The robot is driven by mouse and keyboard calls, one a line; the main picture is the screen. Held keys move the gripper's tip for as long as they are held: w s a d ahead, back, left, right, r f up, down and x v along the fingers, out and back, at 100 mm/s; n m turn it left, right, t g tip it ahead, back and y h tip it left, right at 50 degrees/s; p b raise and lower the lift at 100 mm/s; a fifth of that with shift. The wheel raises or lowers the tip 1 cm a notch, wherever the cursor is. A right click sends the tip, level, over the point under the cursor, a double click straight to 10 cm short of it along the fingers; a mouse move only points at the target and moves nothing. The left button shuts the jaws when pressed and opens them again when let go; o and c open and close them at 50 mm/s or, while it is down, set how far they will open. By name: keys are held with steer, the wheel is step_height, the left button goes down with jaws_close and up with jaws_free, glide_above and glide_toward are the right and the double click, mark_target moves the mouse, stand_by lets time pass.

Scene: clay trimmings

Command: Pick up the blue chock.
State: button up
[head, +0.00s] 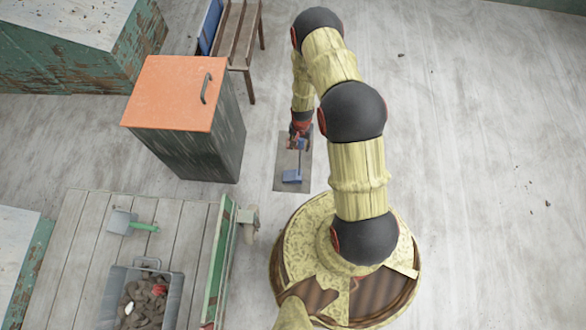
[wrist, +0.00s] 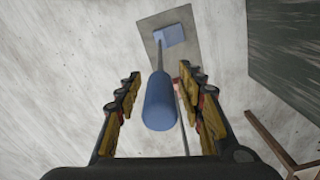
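The blue chock (head: 291,176) is a blue block on a grey mat (head: 280,150) on the floor. A thin rod rises from the block to a thick blue grip. In the wrist view, the chock's blue grip (wrist: 160,103) points toward the camera, with the block (wrist: 169,36) beyond it on the mat. My gripper (wrist: 161,76) is open, with one finger on each side of the grip and a visible gap at the left. The right finger is closer to it; contact cannot be told. In the head view, my gripper (head: 299,132) is above the mat, partly hiding the grip.
A dark cabinet with an orange top (head: 172,95) stands left of the mat, and a wooden bench (head: 236,35) stands behind. A plank cart (head: 85,235) at lower left carries a dustpan (head: 121,222) and a bin of clay pieces (head: 120,277). The floor at right is mostly clear.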

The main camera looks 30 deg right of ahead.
steer(key=c, duration=0.9)
steer(key=shift+r, duration=0.1)
steer(key=shift+c, duration=0.2)
